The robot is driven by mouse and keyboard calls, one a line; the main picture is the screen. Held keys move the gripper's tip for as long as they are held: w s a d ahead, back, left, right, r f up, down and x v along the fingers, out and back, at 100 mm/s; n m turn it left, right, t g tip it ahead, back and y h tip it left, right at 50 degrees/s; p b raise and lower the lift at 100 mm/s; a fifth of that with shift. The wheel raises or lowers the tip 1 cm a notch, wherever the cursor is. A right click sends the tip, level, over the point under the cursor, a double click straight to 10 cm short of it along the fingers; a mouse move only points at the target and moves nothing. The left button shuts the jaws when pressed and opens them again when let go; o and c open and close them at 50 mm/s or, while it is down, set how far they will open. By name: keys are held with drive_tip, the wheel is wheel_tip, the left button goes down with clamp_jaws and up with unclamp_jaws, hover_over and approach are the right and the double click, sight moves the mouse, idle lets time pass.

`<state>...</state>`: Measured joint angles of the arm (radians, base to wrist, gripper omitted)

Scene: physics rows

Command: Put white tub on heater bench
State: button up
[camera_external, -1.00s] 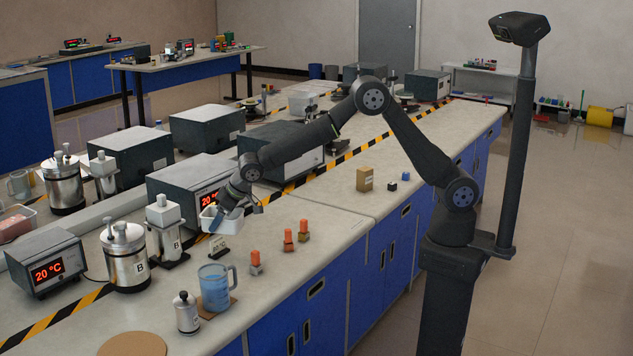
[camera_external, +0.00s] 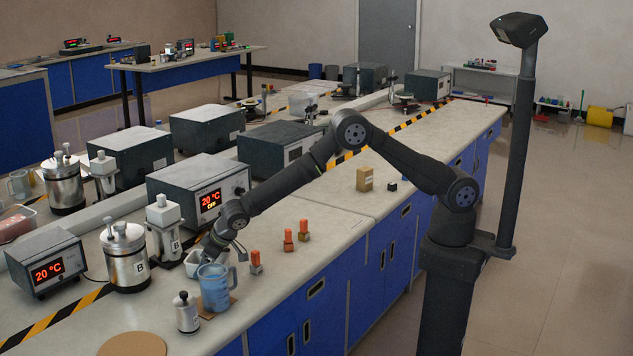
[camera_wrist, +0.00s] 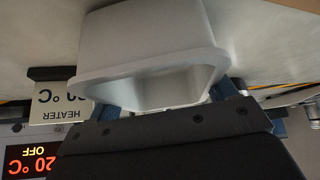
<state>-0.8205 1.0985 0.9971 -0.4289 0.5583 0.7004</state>
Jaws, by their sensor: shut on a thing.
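The white tub (camera_external: 192,262) is in my gripper (camera_external: 209,258), beside the blue mug (camera_external: 214,290) in the external view. In the wrist view the tub (camera_wrist: 148,38) fills the upper middle, and my gripper (camera_wrist: 166,104) has a blue finger on each side of it. I cannot tell whether the tub touches the bench top. A HEATER label (camera_wrist: 62,106) shows left of the tub in the wrist view. The heater box (camera_external: 198,188) with a red 20 °C display stands behind; the display (camera_wrist: 30,155) reads OFF. My arm hides part of the area before the box.
A steel vessel marked B (camera_external: 126,262) and a white-topped device (camera_external: 164,225) stand left of the gripper. Orange-topped pieces (camera_external: 288,240) stand to the right. A small steel bottle (camera_external: 187,313) is in front. Bench room is clear farther right.

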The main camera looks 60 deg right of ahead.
drive_tip(key=o, duration=1)
drive_tip(key=shift+f, duration=0.1)
drive_tip(key=shift+r, duration=0.4)
drive_tip(key=v, duration=1.1)
drive_tip(key=shift+s+r, duration=0.15)
drive_tip(key=shift+s, duration=0.05)
drive_tip(key=x, duration=1.2)
drive_tip(key=shift+d, duration=0.1)
drive_tip(key=shift+r, duration=1.2)
